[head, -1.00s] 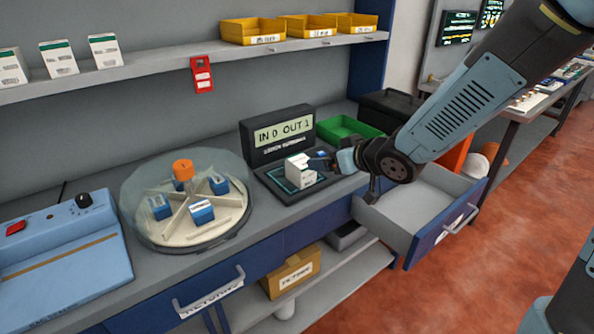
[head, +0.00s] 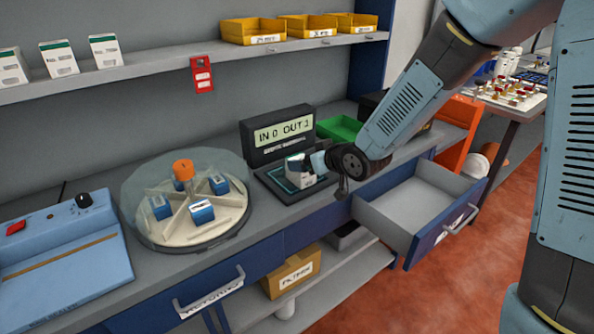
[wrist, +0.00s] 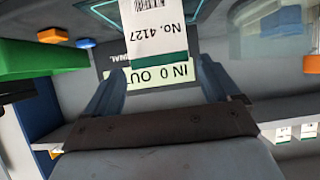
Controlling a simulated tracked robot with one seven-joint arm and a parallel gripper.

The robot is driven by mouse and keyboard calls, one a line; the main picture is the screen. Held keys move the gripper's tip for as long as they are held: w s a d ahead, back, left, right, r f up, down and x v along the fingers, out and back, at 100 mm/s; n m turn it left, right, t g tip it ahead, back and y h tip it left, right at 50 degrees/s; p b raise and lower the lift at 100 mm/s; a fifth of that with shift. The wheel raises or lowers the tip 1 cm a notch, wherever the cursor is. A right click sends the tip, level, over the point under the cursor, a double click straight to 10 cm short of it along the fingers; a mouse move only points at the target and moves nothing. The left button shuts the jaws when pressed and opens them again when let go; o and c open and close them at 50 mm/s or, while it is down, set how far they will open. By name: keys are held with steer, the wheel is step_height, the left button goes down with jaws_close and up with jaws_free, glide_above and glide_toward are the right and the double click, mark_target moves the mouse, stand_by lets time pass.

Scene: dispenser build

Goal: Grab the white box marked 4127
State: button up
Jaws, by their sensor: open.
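The white box (head: 295,172) stands on the dark pad of the display unit in the head view. In the wrist view the box (wrist: 160,28) appears upside down, its label reading "No. 4127" with a barcode and a dark green band. My gripper (head: 312,166) is at the right side of the box in the head view and partly covers it. In the wrist view my gripper (wrist: 160,72) is open, with one finger on each side of the box's lower picture edge. Gaps show between box and fingers; I see no grip on it.
The display unit (head: 266,151) reads "IN 0 OUT 1" behind the box. A domed turntable (head: 160,220) with blue-and-white boxes stands left. A green bin (head: 334,133) is behind my gripper. An open drawer (head: 415,195) juts out below right. More white boxes (head: 58,60) stand on the shelf.

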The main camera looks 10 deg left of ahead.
steer(key=shift+x, duration=2)
steer(key=shift+c, duration=0.3)
steer(key=c, duration=1.3)
